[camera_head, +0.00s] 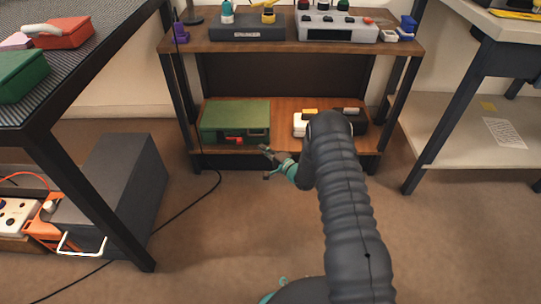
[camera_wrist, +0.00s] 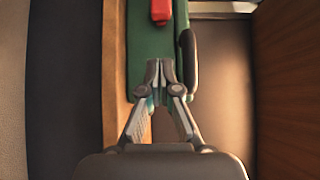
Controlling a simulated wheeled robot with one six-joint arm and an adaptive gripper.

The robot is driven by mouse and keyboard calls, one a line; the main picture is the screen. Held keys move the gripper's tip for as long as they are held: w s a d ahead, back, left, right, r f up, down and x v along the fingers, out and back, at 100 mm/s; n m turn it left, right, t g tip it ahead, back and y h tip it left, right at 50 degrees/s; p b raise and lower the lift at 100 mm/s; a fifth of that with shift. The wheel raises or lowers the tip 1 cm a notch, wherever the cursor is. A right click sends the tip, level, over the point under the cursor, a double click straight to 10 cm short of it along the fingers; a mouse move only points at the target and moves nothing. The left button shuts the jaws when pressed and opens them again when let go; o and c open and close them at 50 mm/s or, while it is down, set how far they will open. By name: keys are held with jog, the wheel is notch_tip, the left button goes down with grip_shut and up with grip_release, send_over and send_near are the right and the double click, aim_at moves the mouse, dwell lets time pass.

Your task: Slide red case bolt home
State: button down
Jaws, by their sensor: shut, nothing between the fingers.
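The red bolt (camera_head: 233,140) is on the front face of a green case (camera_head: 225,115) that lies on the lower shelf. In the wrist view the red bolt (camera_wrist: 161,11) shows at the top edge, partly cut off, ahead of my fingertips. The green case (camera_wrist: 145,35) runs beneath it, with a dark handle (camera_wrist: 188,60) to the right of my fingers. My gripper (camera_wrist: 160,75) is shut and empty, its tips in front of the green face. In the head view my gripper (camera_head: 266,152) is right of the bolt, near the case's front right corner. I cannot tell whether it touches the case.
A white and black item (camera_head: 300,124) lies right of the green case on the lower shelf. A red case (camera_head: 65,35) and another green case (camera_head: 22,72) sit on the left table. The floor in front is clear apart from a cable.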

jog(key=w+a, duration=0.2)
jog(key=a, duration=0.4)
jog(key=shift+w, duration=0.1)
